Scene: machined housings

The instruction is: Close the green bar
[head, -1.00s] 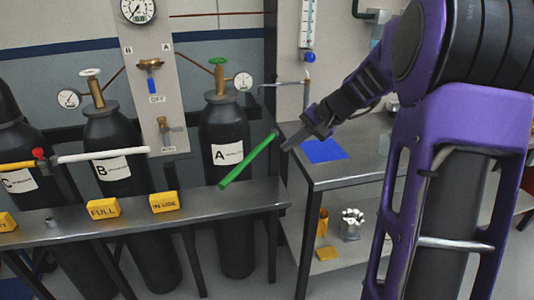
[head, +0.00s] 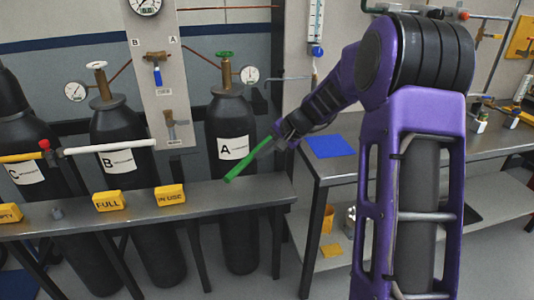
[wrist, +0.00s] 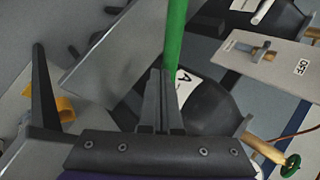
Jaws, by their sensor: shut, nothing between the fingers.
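The green bar (head: 246,164) juts out at a slant in front of the black cylinder marked A (head: 232,120). Its lower left end is free above the bench edge. Its upper right end is hidden behind my gripper (head: 277,135). My gripper is shut and empty, with its tips at that upper end. In the wrist view the green bar (wrist: 175,38) runs up from just beyond the closed fingertips (wrist: 161,76). I cannot tell whether the fingers touch it.
A white bar (head: 110,146) and a yellow bar (head: 22,157) cross cylinders B and C. Yellow blocks (head: 108,200) stand on the narrow bench (head: 235,193) below. A side table with a blue sheet (head: 330,146) stands right of cylinder A.

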